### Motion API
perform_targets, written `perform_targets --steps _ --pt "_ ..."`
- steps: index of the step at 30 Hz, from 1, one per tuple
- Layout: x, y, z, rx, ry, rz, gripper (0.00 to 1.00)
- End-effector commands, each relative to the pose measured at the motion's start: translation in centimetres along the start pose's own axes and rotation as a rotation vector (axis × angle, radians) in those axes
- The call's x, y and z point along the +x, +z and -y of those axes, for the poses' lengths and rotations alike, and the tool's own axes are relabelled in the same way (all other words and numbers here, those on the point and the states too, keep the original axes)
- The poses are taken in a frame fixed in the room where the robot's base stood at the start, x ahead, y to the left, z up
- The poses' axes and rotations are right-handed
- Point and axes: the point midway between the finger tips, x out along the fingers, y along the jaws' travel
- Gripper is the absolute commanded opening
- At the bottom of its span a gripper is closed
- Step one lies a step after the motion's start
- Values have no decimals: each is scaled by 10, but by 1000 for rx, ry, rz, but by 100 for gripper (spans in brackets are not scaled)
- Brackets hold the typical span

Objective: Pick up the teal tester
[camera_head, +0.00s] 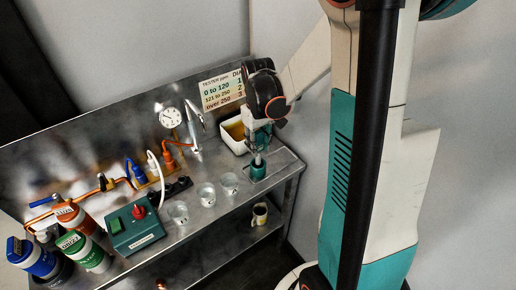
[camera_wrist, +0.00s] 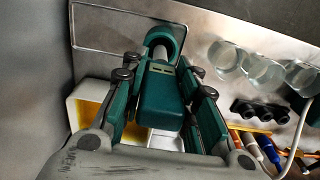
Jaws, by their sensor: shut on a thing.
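The teal tester (camera_wrist: 160,98) is between the two fingers of my gripper (camera_wrist: 161,76) in the wrist view, and the gripper is shut on it. In the head view, my gripper (camera_head: 257,137) points down above the right end of the steel bench. A teal holder (camera_head: 258,171) stands on the bench right below it; its rounded rim also shows in the wrist view (camera_wrist: 172,36). A grey tip of the tester points at the holder. I cannot tell whether that tip is still inside it. The fingers hide the tester's sides.
A white tray with yellow inside (camera_head: 234,137) stands close behind my gripper. Several clear cups (camera_head: 206,195) stand to the left. A green control box (camera_head: 136,228), bottles (camera_head: 84,250) and a tap (camera_head: 195,128) are further left. A mug (camera_head: 260,214) is on the lower shelf.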

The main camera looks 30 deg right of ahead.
Motion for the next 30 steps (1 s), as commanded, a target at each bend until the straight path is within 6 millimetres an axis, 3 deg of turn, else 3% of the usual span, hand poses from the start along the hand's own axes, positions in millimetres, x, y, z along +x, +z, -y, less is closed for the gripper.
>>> perform_targets --steps 9,15,21,30 --pt "-83 1 0 0 0 0 3" --pt "-128 0 0 0 0 0 3" --pt "-152 0 0 0 0 0 3" --pt "-171 0 0 0 0 0 3"
